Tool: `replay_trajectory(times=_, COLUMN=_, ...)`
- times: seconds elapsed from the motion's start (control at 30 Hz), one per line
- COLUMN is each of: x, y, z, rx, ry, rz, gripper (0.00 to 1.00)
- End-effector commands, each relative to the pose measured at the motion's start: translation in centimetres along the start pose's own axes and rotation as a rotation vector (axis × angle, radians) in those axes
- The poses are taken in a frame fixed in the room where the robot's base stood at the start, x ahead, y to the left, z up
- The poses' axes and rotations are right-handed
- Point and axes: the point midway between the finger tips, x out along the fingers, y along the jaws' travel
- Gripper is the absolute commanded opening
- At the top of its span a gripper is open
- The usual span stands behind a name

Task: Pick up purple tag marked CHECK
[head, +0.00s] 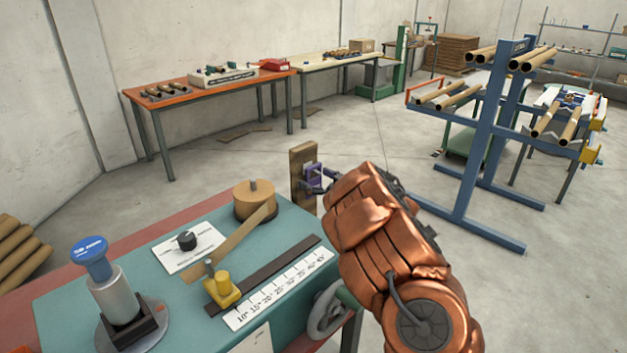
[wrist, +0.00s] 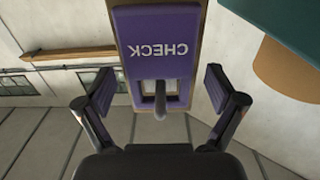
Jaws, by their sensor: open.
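The purple tag (wrist: 156,45) marked CHECK hangs on a peg in front of a wooden board, its lettering upside down in the wrist view. The peg passes through the window at the tag's end. In the head view the tag (head: 313,176) is small and partly covered by my gripper. My gripper (wrist: 157,88) is open, with one finger on each side of the tag and clear space between them and it. In the head view my gripper (head: 318,181) is right at the tag, mostly hidden behind my copper-coloured arm.
The wooden board (head: 298,172) stands at the far end of the teal machine table (head: 250,262). On that table are a cardboard roll (head: 254,200), a yellow slider (head: 222,289) and a blue-topped post (head: 92,262). A blue tube rack (head: 490,120) stands right.

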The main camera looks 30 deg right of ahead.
Motion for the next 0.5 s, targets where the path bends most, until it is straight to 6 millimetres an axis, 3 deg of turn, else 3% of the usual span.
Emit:
replay_trajectory(times=0.3, x=0.80, y=-0.01, z=0.13, rx=0.001, ry=-0.001, rz=0.000, gripper=0.94)
replay_trajectory(times=0.5, x=0.78, y=0.00, z=0.12, rx=0.001, ry=-0.001, rz=0.000, gripper=0.73)
